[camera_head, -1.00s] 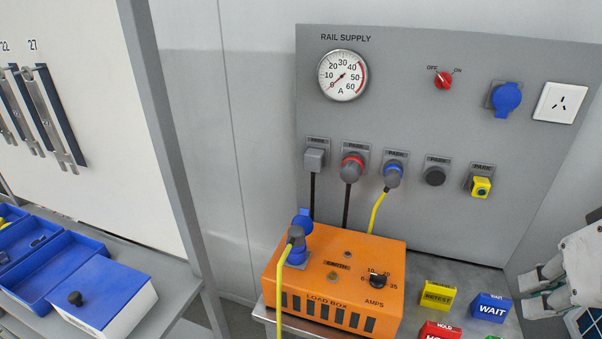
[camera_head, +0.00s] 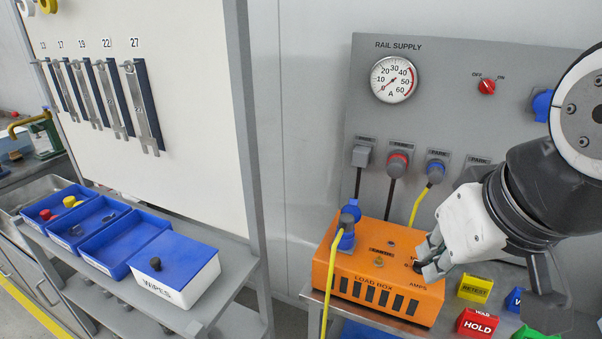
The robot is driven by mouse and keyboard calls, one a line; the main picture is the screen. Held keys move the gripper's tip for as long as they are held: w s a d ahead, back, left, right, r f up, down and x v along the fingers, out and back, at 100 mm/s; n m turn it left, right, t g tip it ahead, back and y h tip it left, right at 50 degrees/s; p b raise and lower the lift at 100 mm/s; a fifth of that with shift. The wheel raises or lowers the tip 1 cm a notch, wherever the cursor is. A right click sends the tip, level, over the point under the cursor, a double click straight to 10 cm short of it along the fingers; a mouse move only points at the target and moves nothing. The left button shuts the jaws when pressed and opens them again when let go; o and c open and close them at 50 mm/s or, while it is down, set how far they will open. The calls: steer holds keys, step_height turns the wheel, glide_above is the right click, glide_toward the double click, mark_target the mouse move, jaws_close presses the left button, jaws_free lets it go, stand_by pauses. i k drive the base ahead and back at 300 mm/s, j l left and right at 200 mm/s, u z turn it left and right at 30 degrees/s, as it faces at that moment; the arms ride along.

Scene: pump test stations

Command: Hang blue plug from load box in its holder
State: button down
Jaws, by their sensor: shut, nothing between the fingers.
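The orange load box (camera_head: 372,281) stands on the bench below the grey panel. A blue-and-grey plug (camera_head: 349,216) with a yellow cable sits in the blue socket at the box's left top. I cannot tell whether the two cable ends belong together. My gripper (camera_head: 428,268) is shut and empty over the box's right end, by its AMPS dial (camera_head: 417,266), which it partly hides. I cannot tell whether it touches the dial.
A grey plug (camera_head: 361,156) and a red-ringed plug (camera_head: 397,163) fill holders to the left. My arm covers the panel's right side. A shelf with blue bins (camera_head: 112,247) lies left.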

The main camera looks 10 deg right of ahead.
mark_target(346, 220)
steer(key=i+j+z, duration=0.25)
steer(key=j+z, duration=0.2)
steer(key=i+j+z, duration=0.25)
steer(key=j+z, duration=0.25)
steer(key=i+l+u, duration=0.25)
steer(key=l+u, duration=0.2)
steer(key=i+l+u, duration=0.1)
steer(key=l+u, duration=0.15)
steer(key=l, duration=0.1)
